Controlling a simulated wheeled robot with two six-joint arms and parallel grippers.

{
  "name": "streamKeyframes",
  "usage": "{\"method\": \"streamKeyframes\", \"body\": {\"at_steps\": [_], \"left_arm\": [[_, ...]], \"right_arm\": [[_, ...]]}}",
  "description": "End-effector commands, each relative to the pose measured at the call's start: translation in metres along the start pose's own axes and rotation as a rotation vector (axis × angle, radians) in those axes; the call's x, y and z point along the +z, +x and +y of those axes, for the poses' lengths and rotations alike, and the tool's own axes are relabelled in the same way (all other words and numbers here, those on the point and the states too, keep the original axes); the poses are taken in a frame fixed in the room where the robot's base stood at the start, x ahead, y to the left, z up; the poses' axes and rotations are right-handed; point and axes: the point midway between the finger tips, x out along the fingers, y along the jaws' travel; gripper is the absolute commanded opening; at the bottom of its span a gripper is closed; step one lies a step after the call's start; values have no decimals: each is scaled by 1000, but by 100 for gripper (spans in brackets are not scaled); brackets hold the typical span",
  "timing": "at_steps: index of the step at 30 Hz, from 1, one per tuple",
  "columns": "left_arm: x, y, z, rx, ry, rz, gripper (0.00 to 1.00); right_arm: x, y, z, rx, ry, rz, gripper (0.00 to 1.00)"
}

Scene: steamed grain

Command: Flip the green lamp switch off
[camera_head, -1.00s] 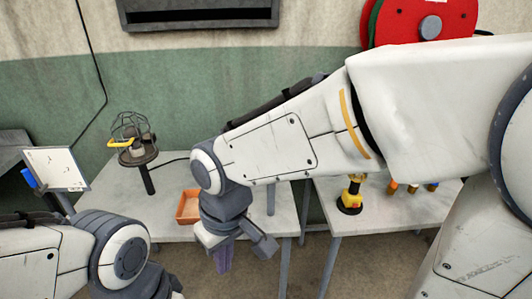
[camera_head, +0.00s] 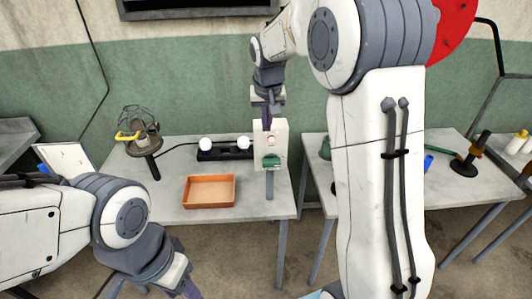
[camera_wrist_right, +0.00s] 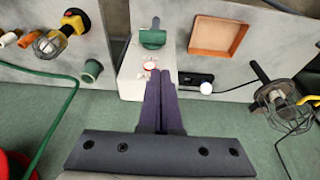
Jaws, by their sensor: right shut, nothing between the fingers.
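A white switch box (camera_head: 260,151) stands at the back right of the left table, with a green switch (camera_head: 272,162) low on its front and a red-and-white switch (camera_head: 271,140) above it. In the right wrist view the green switch (camera_wrist_right: 153,38) sits beyond the red one (camera_wrist_right: 148,66). My right gripper (camera_head: 267,126) is shut and empty, its purple fingertips by the upper part of the box; contact is unclear. The fingertips also show in the wrist view (camera_wrist_right: 160,76), close to the red switch. My left gripper (camera_head: 178,286) is at the bottom edge, partly cut off.
An orange tray (camera_head: 210,205) lies left of the box. A black strip with two white bulbs (camera_head: 224,154) is behind it. A caged lamp (camera_head: 140,135) stands at the left. My right arm covers part of the right table (camera_head: 455,185).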

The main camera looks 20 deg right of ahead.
Motion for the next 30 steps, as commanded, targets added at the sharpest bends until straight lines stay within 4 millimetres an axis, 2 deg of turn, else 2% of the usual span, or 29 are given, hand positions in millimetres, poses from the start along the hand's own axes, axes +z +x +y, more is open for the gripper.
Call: {"method": "streamKeyframes", "body": {"at_steps": [5, 12, 18, 24, 30], "left_arm": [[-1, -10, 1, 0, 0, 0, 50], [-2, -27, 2, 0, 0, 0, 50], [-2, -40, 3, 0, 3, 0, 50], [-2, -45, 3, 0, 4, 0, 50], [-2, -44, 3, 0, 4, 0, 50]], "right_arm": [[1, 27, 0, 2, 0, -6, 0], [1, 79, 1, 1, 0, -7, 0], [7, 112, 0, 1, 0, -5, 0], [11, 129, 0, 0, 0, -1, 0], [12, 132, 0, 0, 0, 0, 0]]}}
